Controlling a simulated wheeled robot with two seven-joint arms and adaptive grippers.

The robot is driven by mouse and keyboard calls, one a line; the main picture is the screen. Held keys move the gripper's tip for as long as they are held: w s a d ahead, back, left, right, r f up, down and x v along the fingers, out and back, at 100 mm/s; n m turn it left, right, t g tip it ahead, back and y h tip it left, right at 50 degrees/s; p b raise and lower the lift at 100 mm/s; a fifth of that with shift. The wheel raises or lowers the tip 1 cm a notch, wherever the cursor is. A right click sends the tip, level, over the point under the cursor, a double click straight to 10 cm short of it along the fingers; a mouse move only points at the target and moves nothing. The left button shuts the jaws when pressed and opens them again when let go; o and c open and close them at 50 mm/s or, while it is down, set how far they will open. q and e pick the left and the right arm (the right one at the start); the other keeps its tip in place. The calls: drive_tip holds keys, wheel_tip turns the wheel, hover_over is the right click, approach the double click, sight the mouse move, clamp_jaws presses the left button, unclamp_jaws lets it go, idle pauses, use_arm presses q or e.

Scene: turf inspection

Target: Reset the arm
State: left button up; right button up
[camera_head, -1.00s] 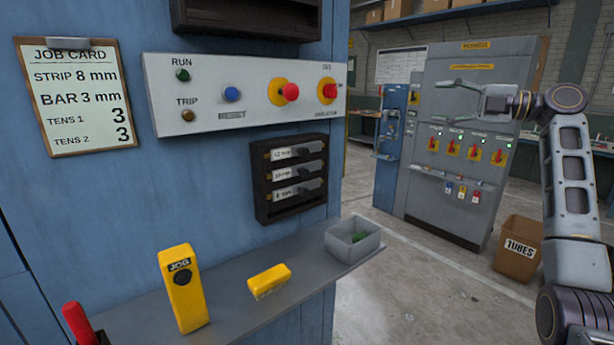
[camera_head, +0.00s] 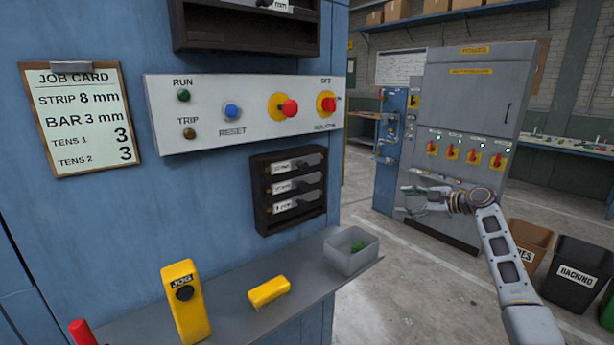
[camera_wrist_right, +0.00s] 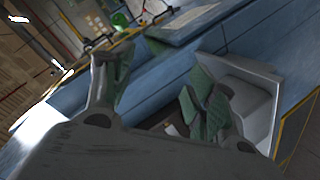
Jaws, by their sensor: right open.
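My right gripper (camera_head: 412,201) is in the right half of the head view, in front of the lower part of a grey power cabinet in the picture. Its fingers point left and are spread apart with nothing between them. My right arm comes up from the bottom right, bent at the wrist. In the right wrist view the two green-padded fingers of the same gripper (camera_wrist_right: 158,88) stand wide apart and empty. My left gripper is not in view.
A shelf (camera_head: 230,318) holds a yellow jog unit (camera_head: 186,305), a yellow block (camera_head: 269,291) and a grey bin (camera_head: 352,254). A panel (camera_head: 210,142) with knobs is above. Behind stand the power cabinet (camera_head: 475,85) and a black bin (camera_head: 580,275). Bare floor (camera_head: 385,285) lies between.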

drive_tip(key=s+f+m+g+h+p, duration=0.1)
drive_tip(key=s+f+m+h+p, duration=0.2)
drive_tip(key=f, duration=1.1)
drive_tip(key=s+f+m+g+h, duration=0.1)
drive_tip(key=s+f+m, duration=0.25)
drive_tip(key=f, duration=0.95)
drive_tip(key=s+f+m+g+h+p, duration=0.25)
drive_tip(key=s+f, duration=0.25)
drive_tip(key=f, duration=0.9)
drive_tip(key=s+f+m+g+h+p, duration=0.2)
drive_tip(key=s+f+m, duration=0.1)
drive_tip(key=s+f, duration=1.6)
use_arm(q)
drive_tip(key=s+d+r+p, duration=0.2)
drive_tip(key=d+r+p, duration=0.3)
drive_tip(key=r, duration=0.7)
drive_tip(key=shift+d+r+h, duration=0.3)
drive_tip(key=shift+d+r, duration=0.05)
use_arm(e)
drive_tip(key=s+a+f+m+g, duration=0.1)
drive_tip(key=s+a+f, duration=0.1)
drive_tip(key=s, duration=1.3)
drive_tip(key=s+a+f+m+g, duration=0.1)
drive_tip(key=s+f, duration=0.4)
drive_tip(key=s, duration=1)
drive_tip(key=s+a+f+g+h, duration=0.1)
drive_tip(key=s+a+f, duration=0.3)
drive_tip(key=s, duration=1.1)
drive_tip(key=shift+m, duration=0.4)
